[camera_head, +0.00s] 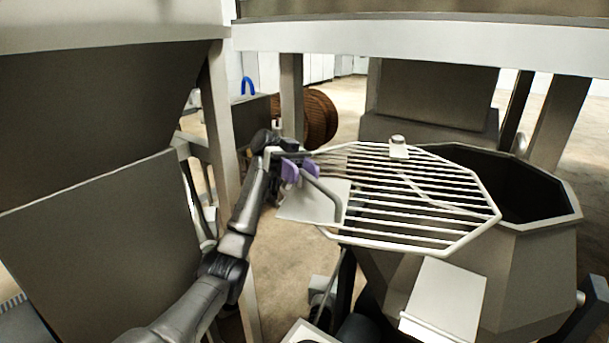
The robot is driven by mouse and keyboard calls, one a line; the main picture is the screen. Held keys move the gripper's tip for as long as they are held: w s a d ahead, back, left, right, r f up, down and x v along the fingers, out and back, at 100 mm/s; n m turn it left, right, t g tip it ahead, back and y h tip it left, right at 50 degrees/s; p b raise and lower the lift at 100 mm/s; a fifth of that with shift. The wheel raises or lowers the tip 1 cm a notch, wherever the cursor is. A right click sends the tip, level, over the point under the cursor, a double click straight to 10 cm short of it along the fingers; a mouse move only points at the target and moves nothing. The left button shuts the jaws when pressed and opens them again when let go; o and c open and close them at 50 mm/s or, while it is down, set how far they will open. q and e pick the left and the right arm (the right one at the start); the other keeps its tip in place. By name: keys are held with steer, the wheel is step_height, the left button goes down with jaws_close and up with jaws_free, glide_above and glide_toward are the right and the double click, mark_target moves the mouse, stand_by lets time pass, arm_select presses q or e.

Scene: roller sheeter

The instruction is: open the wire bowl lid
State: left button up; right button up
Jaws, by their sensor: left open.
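The wire bowl lid (420,205) is an octagonal white frame with parallel bars. It sits to the left of the dark octagonal bowl opening (515,188) and overlaps it in the picture, so part of the opening shows at the right. A bent grey handle (327,194) is at the lid's left side. My left gripper (297,170), with purple fingertips, is open at the handle's upper end. I cannot tell whether the fingers touch the handle or the rod lies between them. My right gripper is not in view.
A pale flat plate (310,205) is behind the handle. A metal post (222,140) and large dark panels (95,240) stand close on the left of my arm. A beam (430,42) crosses above the bowl. A brown spool (318,118) stands behind.

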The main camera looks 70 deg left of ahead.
arm_select(q)
steer(key=a, duration=0.4)
steer(key=shift+s+a, duration=0.3)
steer(key=shift+s+a+b, duration=0.1)
steer(key=shift+a+b, duration=0.2)
steer(key=shift+a, duration=0.35)
